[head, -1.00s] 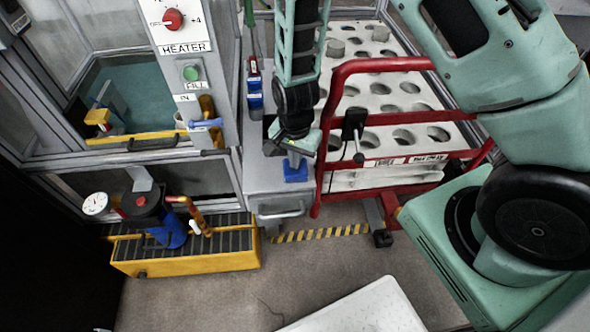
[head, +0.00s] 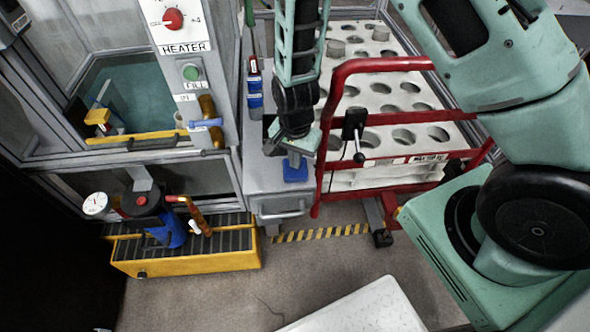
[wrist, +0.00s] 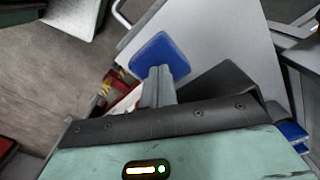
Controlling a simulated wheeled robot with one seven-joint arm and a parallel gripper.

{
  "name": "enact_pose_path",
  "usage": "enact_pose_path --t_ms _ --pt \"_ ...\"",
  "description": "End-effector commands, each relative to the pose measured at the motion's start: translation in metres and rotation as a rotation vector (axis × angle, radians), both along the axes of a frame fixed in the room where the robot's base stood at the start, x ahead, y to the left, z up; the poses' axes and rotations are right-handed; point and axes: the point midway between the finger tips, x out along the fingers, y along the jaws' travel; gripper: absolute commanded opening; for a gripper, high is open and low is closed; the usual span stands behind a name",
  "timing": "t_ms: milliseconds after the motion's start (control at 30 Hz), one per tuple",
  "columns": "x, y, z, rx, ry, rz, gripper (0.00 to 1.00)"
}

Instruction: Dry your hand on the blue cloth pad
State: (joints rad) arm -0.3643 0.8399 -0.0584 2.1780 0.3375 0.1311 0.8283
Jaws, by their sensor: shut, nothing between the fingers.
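The blue cloth pad (head: 294,172) lies on the grey bench top near its front edge, beside the red cart frame. In the wrist view the pad (wrist: 160,52) is a flat blue square just past my fingers. My gripper (head: 293,158) points down over the pad, shut and empty. In the wrist view the shut fingertips (wrist: 158,72) overlap the pad's near edge and hide part of it. I cannot tell whether the tips touch the cloth or hover just above it.
The red cart frame (head: 335,100) with a black lever (head: 354,125) stands close to the right of my gripper. The heater panel (head: 184,25) with a valve (head: 207,123) is to the left.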

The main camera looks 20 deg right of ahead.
Motion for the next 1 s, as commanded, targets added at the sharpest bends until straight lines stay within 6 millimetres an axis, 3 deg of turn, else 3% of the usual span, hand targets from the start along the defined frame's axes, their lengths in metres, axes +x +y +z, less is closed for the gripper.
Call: enact_pose_path --t_ms 700,1000 --pt "0.000 0.000 0.067 0.000 0.001 0.000 0.00" --pt "-0.001 0.000 0.069 0.000 0.001 0.000 0.00"
